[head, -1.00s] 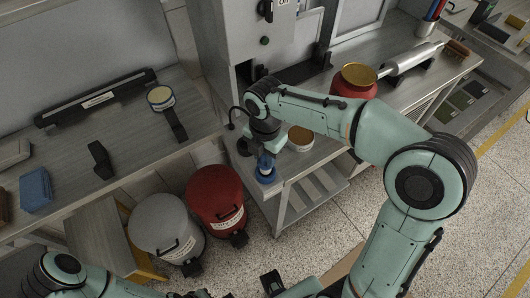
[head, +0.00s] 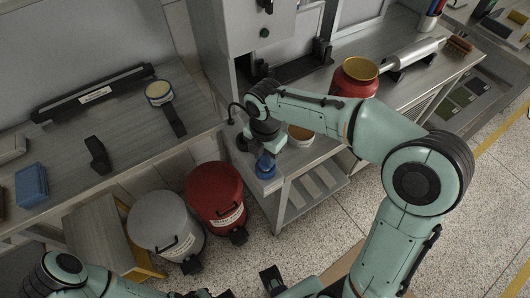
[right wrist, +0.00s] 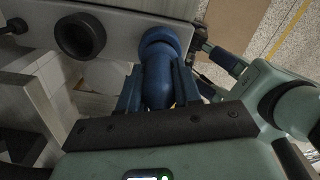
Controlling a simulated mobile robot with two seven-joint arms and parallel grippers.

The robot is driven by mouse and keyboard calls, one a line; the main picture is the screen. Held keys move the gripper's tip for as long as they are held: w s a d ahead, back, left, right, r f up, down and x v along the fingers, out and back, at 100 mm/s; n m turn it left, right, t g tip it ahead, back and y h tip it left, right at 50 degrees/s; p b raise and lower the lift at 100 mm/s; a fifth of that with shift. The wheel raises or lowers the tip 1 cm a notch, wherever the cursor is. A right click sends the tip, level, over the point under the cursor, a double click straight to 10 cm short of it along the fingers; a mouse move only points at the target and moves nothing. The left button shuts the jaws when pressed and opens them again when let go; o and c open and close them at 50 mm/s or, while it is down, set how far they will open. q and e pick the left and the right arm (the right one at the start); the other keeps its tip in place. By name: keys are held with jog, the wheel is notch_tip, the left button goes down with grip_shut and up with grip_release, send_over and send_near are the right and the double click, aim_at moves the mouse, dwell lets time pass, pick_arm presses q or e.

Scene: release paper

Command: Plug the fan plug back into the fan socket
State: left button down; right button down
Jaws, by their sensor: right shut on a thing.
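The blue fan plug (right wrist: 160,62) is between the fingers of my right gripper (right wrist: 158,88) in the right wrist view. The gripper is shut on it. A black round ring (right wrist: 80,36), which looks like the fan socket, is on the grey surface to the left of the plug, apart from it. In the head view the blue plug (head: 265,167) shows below my right wrist at the grey bench corner; the right fingers (head: 266,153) are mostly hidden by the wrist. My left arm enters at the bottom left; its gripper state is unclear.
The grey bench (head: 300,172) carries a red can (head: 355,80) with a yellow top, and another round container (head: 300,134) is partly hidden behind my arm. A red bin (head: 214,192) and a grey bin (head: 165,224) stand on the floor to the left. A grey machine stands behind.

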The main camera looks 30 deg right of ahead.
pick_arm(q)
jog(key=shift+s+f, duration=0.1)
jog(key=shift+f, duration=0.15)
pick_arm(e)
jog(key=shift+f, duration=0.35)
jog(key=c, duration=0.7)
grip_release()
pick_arm(q)
jog(key=r+p, duration=0.1)
jog(key=w+r+p, duration=0.1)
jog(key=shift+w+r, duration=0.15)
jog(key=shift+r, duration=0.25)
pick_arm(e)
notch_tip(320, 180, up, 14)
jog(key=shift+f, duration=0.25)
